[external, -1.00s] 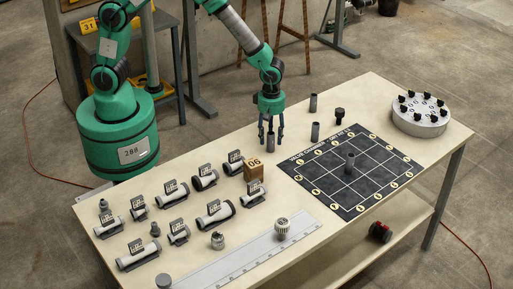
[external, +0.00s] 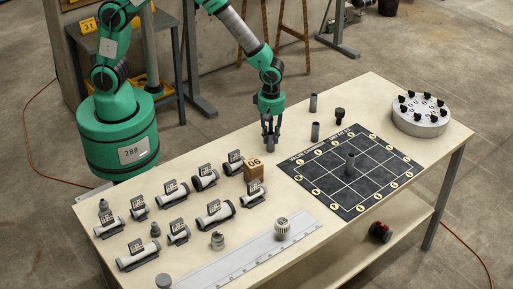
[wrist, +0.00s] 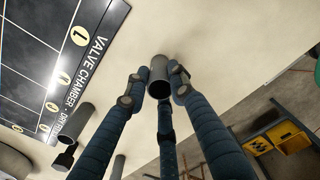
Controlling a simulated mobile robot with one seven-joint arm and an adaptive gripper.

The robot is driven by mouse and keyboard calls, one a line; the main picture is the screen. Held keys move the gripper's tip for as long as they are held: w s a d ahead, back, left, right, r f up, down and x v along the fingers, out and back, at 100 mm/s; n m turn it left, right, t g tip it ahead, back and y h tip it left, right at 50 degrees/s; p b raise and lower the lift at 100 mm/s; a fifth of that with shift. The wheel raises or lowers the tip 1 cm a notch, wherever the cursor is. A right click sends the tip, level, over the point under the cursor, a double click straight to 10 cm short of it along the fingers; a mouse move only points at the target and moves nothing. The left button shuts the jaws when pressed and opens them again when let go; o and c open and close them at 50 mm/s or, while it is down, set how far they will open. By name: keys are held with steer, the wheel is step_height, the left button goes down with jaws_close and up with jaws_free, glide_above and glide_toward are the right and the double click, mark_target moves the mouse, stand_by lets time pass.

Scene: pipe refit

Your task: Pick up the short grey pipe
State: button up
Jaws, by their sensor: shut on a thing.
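My gripper (external: 271,132) is over the back left part of the table, left of the black mat. Its three fingers are shut around an upright short grey pipe (external: 270,147). In the wrist view the grey pipe (wrist: 158,82) sits between the fingertips of my gripper (wrist: 157,92), and its open end shows. I cannot tell whether its lower end touches the table. Two more grey pipes stand upright to the right of my gripper, a nearer one (external: 315,131) and a farther one (external: 313,103).
A black fitting (external: 339,114) stands near these pipes. A round holder (external: 420,124) is at the right end.

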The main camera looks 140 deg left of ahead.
steer(key=shift+r, duration=0.15)
steer(key=shift+r, duration=0.5)
steer(key=r, duration=0.1)
steer(key=p, duration=0.1)
steer(key=r, duration=0.1)
steer(key=shift+s+d+r, duration=0.2)
steer(key=shift+s+r, duration=0.05)
steer(key=shift+r, duration=0.05)
steer(key=s+d+r+p, duration=0.1)
steer(key=s+d+p, duration=0.1)
steer(key=s+d, duration=0.8)
steer(key=shift+s+p, duration=0.4)
steer(key=shift+s, duration=0.45)
steer(key=shift+w+r, duration=0.15)
steer(key=w+a+m+p, duration=0.3)
steer(key=w+m+p, duration=0.3)
steer(key=w, duration=0.9)
steer(key=w+a+m+p, duration=0.4)
steer(key=w+m+p, duration=0.3)
steer(key=w, duration=0.8)
steer(key=shift+w+r+m, duration=0.25)
steer(key=shift+w+m, duration=0.15)
steer(key=shift+m, duration=1.3)
